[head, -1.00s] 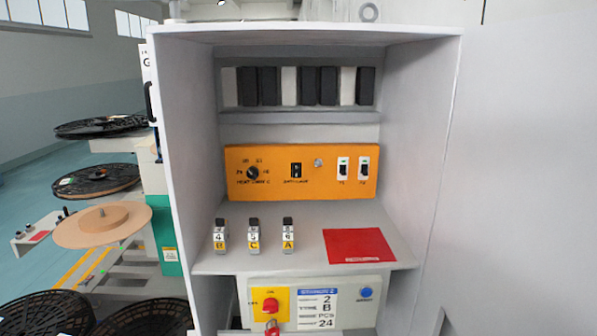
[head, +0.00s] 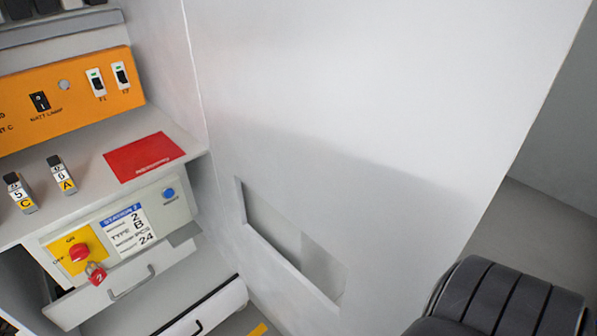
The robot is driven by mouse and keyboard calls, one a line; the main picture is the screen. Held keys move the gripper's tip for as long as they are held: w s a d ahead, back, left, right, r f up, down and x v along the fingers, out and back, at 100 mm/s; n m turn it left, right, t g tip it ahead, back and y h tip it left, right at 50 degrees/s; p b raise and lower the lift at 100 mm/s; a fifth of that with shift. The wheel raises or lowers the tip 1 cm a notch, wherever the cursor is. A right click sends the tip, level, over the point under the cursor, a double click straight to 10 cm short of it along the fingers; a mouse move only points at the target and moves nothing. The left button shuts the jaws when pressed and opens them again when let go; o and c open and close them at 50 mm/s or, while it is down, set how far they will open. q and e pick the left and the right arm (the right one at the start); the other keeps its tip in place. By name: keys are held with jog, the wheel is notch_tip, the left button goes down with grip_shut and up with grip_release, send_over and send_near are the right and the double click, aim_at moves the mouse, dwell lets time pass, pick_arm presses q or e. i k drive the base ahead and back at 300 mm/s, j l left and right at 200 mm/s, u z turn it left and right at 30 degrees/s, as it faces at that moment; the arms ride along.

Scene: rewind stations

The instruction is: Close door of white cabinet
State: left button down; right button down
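The white cabinet (head: 165,60) stands open at the left of the head view. Its white door (head: 340,110) is swung out on the right side and fills the middle of the view. A recessed rectangular frame (head: 290,255) is on the lower part of the door's inner face. A dark ribbed part, which looks like part of my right arm, shows at the lower right, in front of the door's outer lower edge. Neither gripper's fingers are in view.
Inside the cabinet are an orange switch panel (head: 70,95), a shelf with a red card (head: 143,157) and small labelled blocks (head: 62,175). Below are a control box (head: 120,225) with a red padlock (head: 96,273) and a drawer (head: 205,310). Grey floor (head: 540,220) shows beyond the door.

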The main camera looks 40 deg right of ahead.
aim_at(386, 132)
jog(key=k+l+u, duration=0.2)
jog(key=k+l, duration=0.35)
jog(key=k, duration=0.2)
jog(key=i+l+u, duration=0.15)
jog(key=l, duration=0.6)
jog(key=l+u, duration=0.15)
jog(key=l, duration=0.65)
